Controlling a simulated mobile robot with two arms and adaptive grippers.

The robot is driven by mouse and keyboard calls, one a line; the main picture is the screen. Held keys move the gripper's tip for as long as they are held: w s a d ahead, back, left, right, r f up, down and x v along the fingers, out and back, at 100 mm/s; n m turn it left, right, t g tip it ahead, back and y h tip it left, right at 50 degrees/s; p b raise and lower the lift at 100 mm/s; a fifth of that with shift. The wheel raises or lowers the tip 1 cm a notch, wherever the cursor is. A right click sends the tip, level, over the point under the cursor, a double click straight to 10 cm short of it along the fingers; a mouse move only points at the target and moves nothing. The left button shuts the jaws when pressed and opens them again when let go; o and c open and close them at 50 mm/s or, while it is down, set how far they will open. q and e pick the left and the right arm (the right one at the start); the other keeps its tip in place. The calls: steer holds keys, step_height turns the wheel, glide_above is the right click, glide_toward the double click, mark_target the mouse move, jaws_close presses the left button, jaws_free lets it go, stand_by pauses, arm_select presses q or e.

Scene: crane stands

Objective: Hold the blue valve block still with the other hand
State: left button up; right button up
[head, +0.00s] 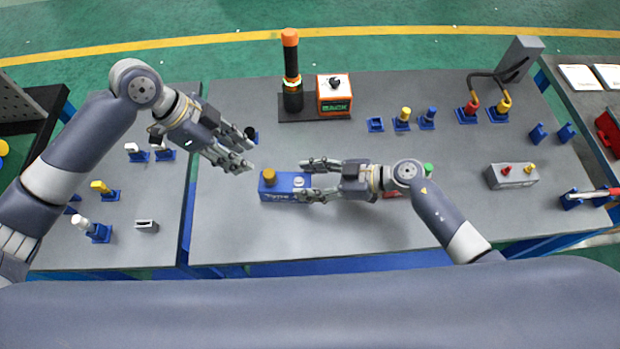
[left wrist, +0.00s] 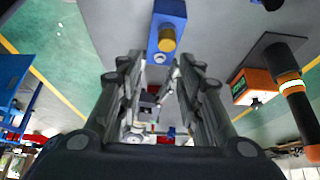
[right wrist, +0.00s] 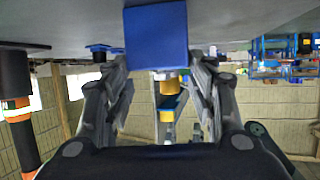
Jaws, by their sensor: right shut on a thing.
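The blue valve block (head: 285,190) stands on the middle table, with a yellow knob (head: 269,175) at its left end and a pale round part near its right end. My right gripper (head: 305,180) reaches in from the right and is shut on the block's right end. In the right wrist view the block (right wrist: 157,38) sits at the top between the fingers. My left gripper (head: 243,157) is open and empty above the table, up and left of the block. In the left wrist view the block (left wrist: 167,15) lies beyond its fingers.
A black and orange cylinder (head: 291,75) and an orange box (head: 334,95) stand at the back on a dark plate. Blue stands with knobs (head: 402,120) are at the back right. A grey box (head: 511,176) is at the right. The table in front of the block is clear.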

arm_select(q)
steer(key=shift+o, duration=0.8)
steer(key=m+y, duration=0.1)
steer(key=y, duration=0.2)
glide_above(269, 173)
steer(key=shift+s+a+f+g, duration=0.3)
steer(key=shift+s+f+g, duration=0.1)
steer(key=shift+s+f, duration=0.1)
steer(key=shift+w+d+y, duration=0.3)
steer(key=shift+y, duration=0.5)
steer(key=shift+w+y, duration=0.2)
steer(key=shift+y, duration=0.3)
steer(key=shift+t, duration=0.3)
steer(key=shift+f, duration=4.55)
jaws_close()
